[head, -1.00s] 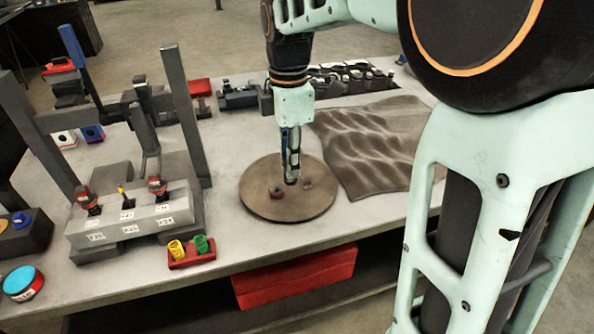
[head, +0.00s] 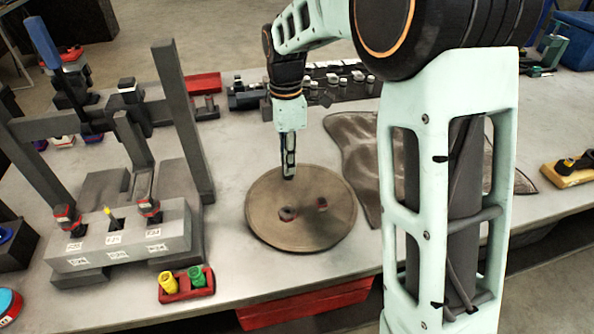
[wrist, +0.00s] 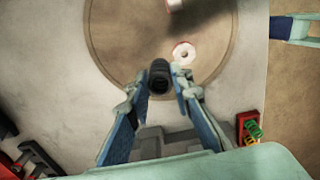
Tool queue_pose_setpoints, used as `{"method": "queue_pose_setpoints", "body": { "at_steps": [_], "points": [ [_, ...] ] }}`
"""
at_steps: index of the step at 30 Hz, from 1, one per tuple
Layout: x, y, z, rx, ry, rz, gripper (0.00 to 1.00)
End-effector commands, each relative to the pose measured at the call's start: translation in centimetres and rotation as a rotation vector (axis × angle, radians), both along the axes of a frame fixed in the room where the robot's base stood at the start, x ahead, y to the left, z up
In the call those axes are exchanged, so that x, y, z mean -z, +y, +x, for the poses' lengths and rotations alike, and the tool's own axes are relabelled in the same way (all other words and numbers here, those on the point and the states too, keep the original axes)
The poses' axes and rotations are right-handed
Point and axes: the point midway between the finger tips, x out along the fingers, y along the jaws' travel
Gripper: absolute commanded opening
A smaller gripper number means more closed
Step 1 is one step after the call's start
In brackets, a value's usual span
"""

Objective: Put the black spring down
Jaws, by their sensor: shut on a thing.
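My gripper (head: 289,175) points down over the back part of a round brown board (head: 303,238) on the workbench. In the wrist view my gripper (wrist: 158,88) is shut on the black spring (wrist: 159,70), held between its fingertips. The spring is over the board (wrist: 120,50), which fills the upper part of that view; whether it touches the board I cannot tell. In the head view I cannot make out the spring at the fingertips. A red-and-white ring (wrist: 183,53) lies on the board just beyond the spring.
A red holder (head: 188,292) with yellow and green springs sits in front left, beside a grey press-like fixture (head: 125,235). A crumpled brown mat (head: 360,150) lies right of the board, partly behind my arm.

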Motion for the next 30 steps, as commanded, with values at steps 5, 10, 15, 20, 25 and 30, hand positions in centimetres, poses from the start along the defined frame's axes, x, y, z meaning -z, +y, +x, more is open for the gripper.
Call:
{"method": "queue_pose_setpoints", "body": {
  "at_steps": [5,10,15,20,25,30],
  "points": [
    [3.3,-1.2,2.4,0.001,0.004,-0.001,0.00],
    [4.8,-1.8,3.6,0.000,0.002,0.000,0.00],
    [5.5,-2.1,4.2,0.001,0.000,0.000,0.00],
    [7.9,-2.2,4.4,-0.001,0.004,-0.001,0.00],
    [9.0,-2.3,4.5,0.000,0.000,-0.001,0.00],
    [9.0,-2.3,4.5,0.000,-0.001,0.000,0.00]
  ]
}}
